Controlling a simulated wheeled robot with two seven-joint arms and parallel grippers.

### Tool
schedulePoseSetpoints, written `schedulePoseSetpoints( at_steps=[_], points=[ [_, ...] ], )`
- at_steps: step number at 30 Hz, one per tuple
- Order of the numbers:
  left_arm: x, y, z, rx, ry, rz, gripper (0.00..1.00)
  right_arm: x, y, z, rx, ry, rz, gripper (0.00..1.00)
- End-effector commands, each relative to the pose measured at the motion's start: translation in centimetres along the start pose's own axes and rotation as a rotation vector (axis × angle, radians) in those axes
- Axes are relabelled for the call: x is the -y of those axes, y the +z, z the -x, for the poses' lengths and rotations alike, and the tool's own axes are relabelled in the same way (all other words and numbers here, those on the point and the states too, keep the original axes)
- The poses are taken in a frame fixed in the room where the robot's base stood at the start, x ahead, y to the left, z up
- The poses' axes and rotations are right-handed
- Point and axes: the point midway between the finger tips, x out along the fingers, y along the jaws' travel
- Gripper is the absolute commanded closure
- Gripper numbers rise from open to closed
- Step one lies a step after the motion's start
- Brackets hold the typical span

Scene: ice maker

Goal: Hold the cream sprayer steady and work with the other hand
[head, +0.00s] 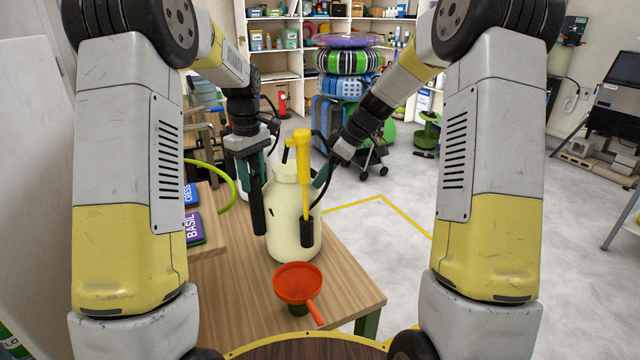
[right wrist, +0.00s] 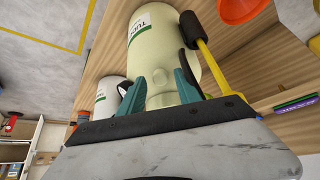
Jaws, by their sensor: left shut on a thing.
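The cream sprayer (head: 285,215) stands upright on the wooden table, with a yellow pump piece and wand (head: 304,170) ending in a black grip (head: 307,233). My left gripper (head: 255,175) is left of its neck, shut on a long dark bar-like thing (head: 258,208) that hangs down beside the tank. My right gripper (head: 320,178) is at the right of the neck. In the right wrist view its teal fingers (right wrist: 168,92) are spread at either side of the cream sprayer's neck end (right wrist: 165,65); contact cannot be told. The yellow wand (right wrist: 215,70) runs beside them.
An orange-red funnel (head: 297,284) is at the table's (head: 345,290) front. A white container (right wrist: 108,97) stands behind the sprayer. Basil and cress packs (head: 193,226) lie on a raised board at left. Open floor (head: 390,215) is to the right.

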Motion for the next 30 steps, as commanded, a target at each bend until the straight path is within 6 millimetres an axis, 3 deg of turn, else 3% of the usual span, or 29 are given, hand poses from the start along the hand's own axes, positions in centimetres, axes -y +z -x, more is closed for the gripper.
schedulePoseSetpoints(
  at_steps=[6,15,16,22,30],
  points=[
    [0.0,-0.1,0.0,-0.001,0.001,0.001,1.0,0.0,0.0,-1.4,0.0,0.0,0.0,0.6],
    [0.0,-0.1,0.0,-0.001,0.001,0.001,1.0,0.0,0.0,-1.6,0.0,0.0,0.0,0.6],
    [0.0,-0.1,0.0,-0.001,0.001,0.001,1.0,0.0,0.0,-1.6,0.0,0.0,0.0,0.62],
    [0.0,-0.1,0.0,-0.001,0.001,0.001,1.0,0.0,0.0,-1.5,0.0,0.001,0.0,1.0],
    [0.0,-0.1,0.0,-0.001,0.001,0.001,1.0,0.0,0.0,-1.5,0.0,0.001,0.0,1.0]
  ],
)
